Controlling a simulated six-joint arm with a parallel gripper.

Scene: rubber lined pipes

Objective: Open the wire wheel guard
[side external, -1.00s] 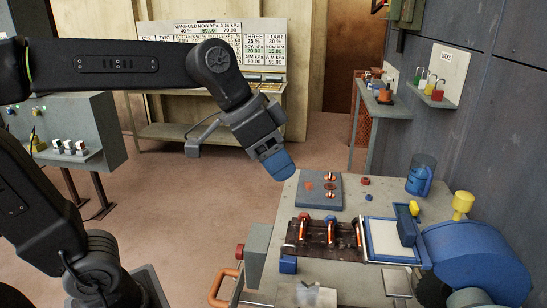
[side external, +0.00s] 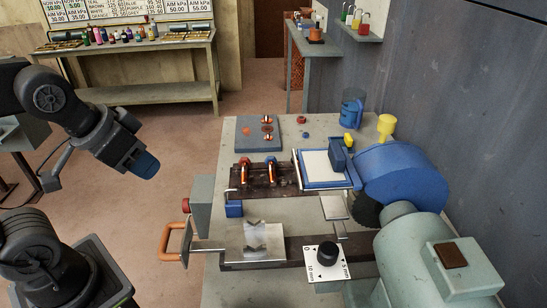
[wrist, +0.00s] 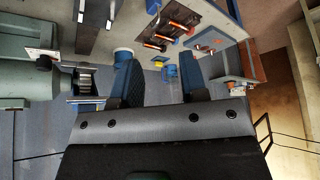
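The wire wheel guard looks to be the rounded blue cover (side external: 405,170) at the right of the bench in the side external view. It appears lowered over a dark wheel (side external: 367,210), of which only a small part shows below its left edge. A yellow knob (side external: 386,125) stands at the cover's far side; I cannot tell whether it is joined to it. My gripper (side external: 147,165) hangs left of the bench, well apart from the cover. In the wrist view its two blue fingers (wrist: 160,80) are apart with nothing between them.
The bench holds a dark rack (side external: 258,178) with orange-banded pipes, a blue-framed tray (side external: 298,170), a blue mug (side external: 352,108) and a black dial (side external: 327,253). A green-grey motor housing (side external: 440,260) is at the front right. An orange handle (side external: 172,240) juts out left.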

